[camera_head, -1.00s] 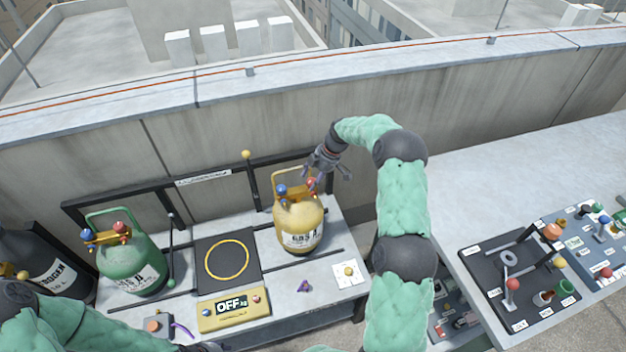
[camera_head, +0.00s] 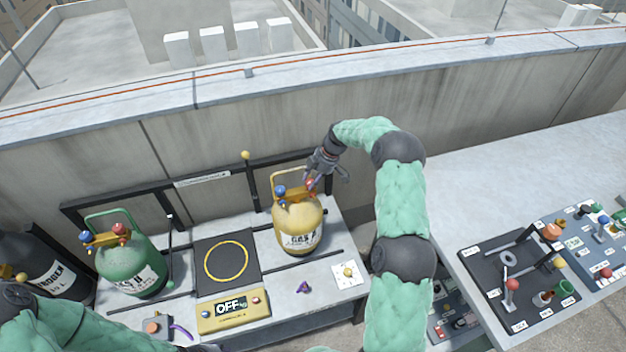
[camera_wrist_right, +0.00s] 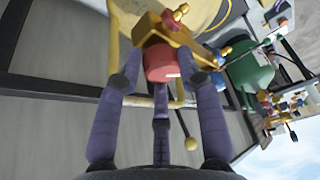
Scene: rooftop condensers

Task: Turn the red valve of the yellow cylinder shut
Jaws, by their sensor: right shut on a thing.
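The yellow cylinder (camera_head: 298,222) stands upright on the right part of the low bench, with a blue valve (camera_head: 281,191) and a red valve (camera_head: 310,184) on its brass top. My right gripper (camera_head: 314,182) reaches down to it from the upper right. In the right wrist view the gripper (camera_wrist_right: 160,75) has its fingers on both sides of the red valve (camera_wrist_right: 159,63) and is shut on it. The red valve is partly hidden by the fingers in the head view. My left arm shows at the lower left; its gripper is not clearly visible.
A green cylinder (camera_head: 131,262) with blue and red valves stands at the left of the bench. Between the cylinders lies a black scale plate (camera_head: 210,276) with a yellow ring. A yellow OFF display (camera_head: 233,326) is in front. A parapet wall (camera_head: 90,150) rises behind.

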